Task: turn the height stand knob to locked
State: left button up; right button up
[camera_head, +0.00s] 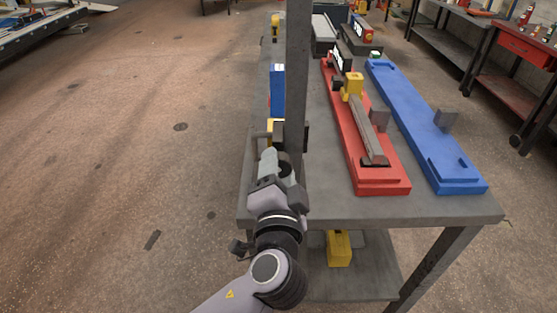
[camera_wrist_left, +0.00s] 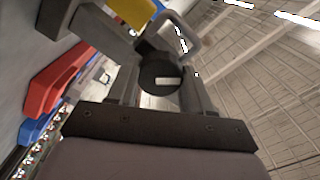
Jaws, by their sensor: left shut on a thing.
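The height stand's grey post (camera_head: 298,70) rises at the near left part of the bench. My left gripper (camera_head: 277,160) reaches up to it from below and is shut at its side. In the left wrist view, the round dark knob (camera_wrist_left: 154,70) with a short white mark sits between the two fingers of my left gripper (camera_wrist_left: 160,88). The mark lies nearly level across the picture. In the head view the gripper and post mostly hide the knob. I cannot read a locked label. My right gripper is in neither view.
A red fixture (camera_head: 395,180) with a grey bar and yellow clamp, and a blue fixture (camera_head: 430,130), lie right of the post on the grey bench (camera_head: 325,208). A yellow block (camera_head: 339,248) sits on the lower shelf. Floor left of the bench is clear.

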pick_arm(q)
jog(key=m+p, duration=0.3)
jog(key=m, duration=0.1)
jog(key=shift+r+m, duration=0.15)
jog(key=shift+m, duration=0.25)
jog(key=shift+m+p, duration=0.6)
jog(key=shift+m, duration=1.3)
jog(key=o, duration=1)
jog(key=shift+o, duration=0.2)
